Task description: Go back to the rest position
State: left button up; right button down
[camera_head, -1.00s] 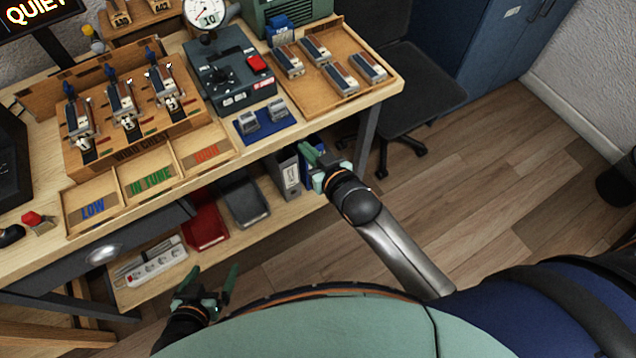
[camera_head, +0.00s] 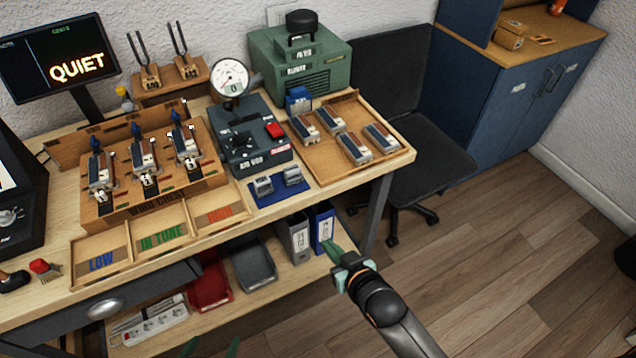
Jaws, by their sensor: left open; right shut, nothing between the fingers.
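My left gripper (camera_head: 212,347) shows only its green fingertips at the bottom edge of the head view. They are apart with nothing between them, and the rest of that arm is out of view. My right gripper (camera_head: 338,259) is shut and empty in front of the bench, near the blue binder (camera_head: 321,228) on the lower shelf. Its dark wrist and grey forearm run down to the bottom edge. Both grippers are clear of the parts on the benchtop.
The wooden bench (camera_head: 40,221) carries a wind chest (camera_head: 112,212) with three reed blocks, a dark box (camera_head: 246,152) with a gauge (camera_head: 230,78), and a tray (camera_head: 330,172) of several blocks. A black chair (camera_head: 380,75) stands to the right. Floor (camera_head: 520,260) is open at right.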

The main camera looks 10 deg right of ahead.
jog(key=shift+s, duration=0.1)
jog(key=s+d+f+g, duration=0.1)
jog(key=s+d+f, duration=0.1)
jog(key=s, duration=0.5)
jog(key=s+d+f+g, duration=0.2)
jog(key=s+d+f, duration=0.1)
jog(key=s, duration=0.4)
jog(key=shift+d+f+h, duration=0.35)
jog(key=shift+f+h, duration=0.05)
jog(key=shift+f, duration=0.2)
jog(key=c, duration=1.6)
grip_release()
